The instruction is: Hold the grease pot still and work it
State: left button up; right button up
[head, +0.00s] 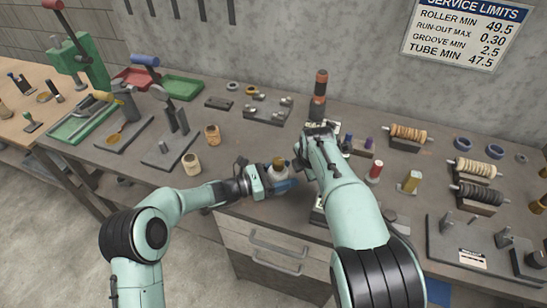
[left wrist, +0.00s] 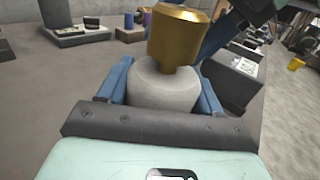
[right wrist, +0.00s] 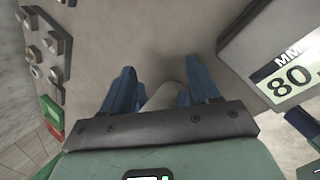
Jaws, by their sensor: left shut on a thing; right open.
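The grease pot (head: 280,173) is a pale grey-white pot with a brass top (head: 278,161), near the front edge of the bench. It looks upright. My left gripper (head: 277,184) is shut around its body; in the left wrist view the blue fingers flank the pale pot (left wrist: 163,90) and the brass top (left wrist: 178,38) stands clear above them. My right gripper (right wrist: 160,88) is open, farther back over the bench, apart from the pot. A pale shape shows between its fingers; I cannot tell what it is. In the head view my right arm hides most of this gripper.
A plate with metal fittings (head: 268,108) lies behind the pot. An orange-and-black stacked piece (head: 319,92) stands beyond my right gripper. Two small pots (head: 191,163) (head: 212,134) stand left. Spools (head: 475,168) stand right.

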aim_at(279, 161)
jog(key=s+r+m+t+y, duration=0.2)
jog(key=s+r+m+y, duration=0.45)
jog(key=m+y, duration=0.45)
jog(key=shift+y, duration=0.3)
jog(key=x, duration=1.2)
jog(key=shift+w+r, duration=0.2)
jog(key=shift+w, duration=0.15)
jog(key=c, duration=1)
